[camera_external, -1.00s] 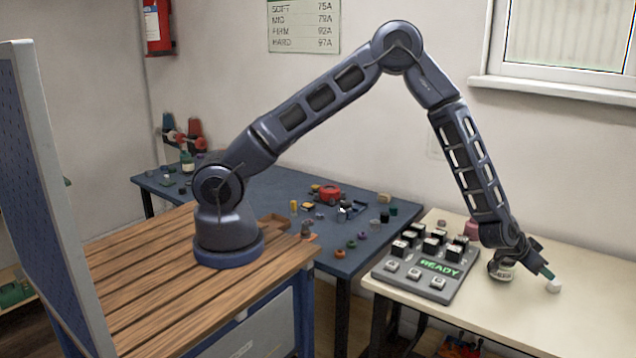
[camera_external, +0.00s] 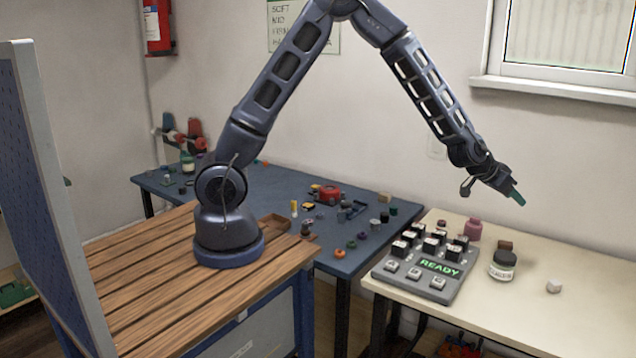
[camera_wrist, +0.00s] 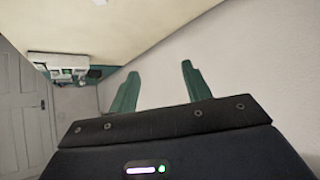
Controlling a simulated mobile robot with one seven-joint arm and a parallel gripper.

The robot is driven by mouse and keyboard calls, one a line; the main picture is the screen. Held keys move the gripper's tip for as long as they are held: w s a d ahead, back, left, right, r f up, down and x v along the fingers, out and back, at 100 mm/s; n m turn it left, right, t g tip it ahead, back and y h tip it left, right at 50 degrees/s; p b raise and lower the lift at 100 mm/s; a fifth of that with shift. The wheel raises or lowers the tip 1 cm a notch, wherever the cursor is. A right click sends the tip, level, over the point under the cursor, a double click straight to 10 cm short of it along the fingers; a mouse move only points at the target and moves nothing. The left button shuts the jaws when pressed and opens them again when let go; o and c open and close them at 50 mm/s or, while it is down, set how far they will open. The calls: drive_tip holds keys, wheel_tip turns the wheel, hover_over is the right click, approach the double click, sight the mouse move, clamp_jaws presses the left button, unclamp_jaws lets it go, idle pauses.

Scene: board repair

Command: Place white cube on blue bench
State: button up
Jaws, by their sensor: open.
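A small white cube (camera_external: 553,286) sits on the cream table (camera_external: 590,325) at the right, near a dark-lidded jar. The blue bench (camera_external: 268,187) stands to the left against the wall, with many small parts on it. My gripper (camera_external: 518,198) is raised in the air above the cream table, well above the cube and apart from it. In the wrist view my gripper (camera_wrist: 157,76) shows two green fingers spread apart with nothing between them.
A grey keypad panel reading READY (camera_external: 428,265) lies left of the dark-lidded jar (camera_external: 503,265). A pink jar (camera_external: 473,229) and a small brown block (camera_external: 505,246) stand behind. On the blue bench are a red item (camera_external: 330,194) and small parts, with bare room between them.

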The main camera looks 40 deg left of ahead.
drive_tip(key=a+r+n+y, duration=0.1)
drive_tip(key=a+r, duration=0.6)
drive_tip(key=a, duration=0.4)
drive_tip(key=a+r+n+y, duration=0.1)
drive_tip(key=a+r, duration=0.5)
drive_tip(key=a, duration=0.5)
drive_tip(key=a+r+n+y, duration=0.1)
drive_tip(key=a+r, duration=0.6)
drive_tip(key=a, duration=0.4)
drive_tip(key=s+a+r+n+g+y, duration=0.1)
drive_tip(key=s+a+n+y, duration=0.1)
drive_tip(key=s+a, duration=1)
drive_tip(key=s+a+r+n+g+y, duration=0.1)
drive_tip(key=s+a+n+y, duration=0.1)
drive_tip(key=s+a, duration=1)
drive_tip(key=a+n, duration=0.1)
drive_tip(key=a, duration=0.4)
drive_tip(key=shift+r, duration=0.35)
drive_tip(key=shift+o, duration=0.4)
drive_tip(key=shift+s+a+f, duration=0.1)
drive_tip(key=shift+s+a, duration=0.15)
drive_tip(key=shift+s, duration=0.15)
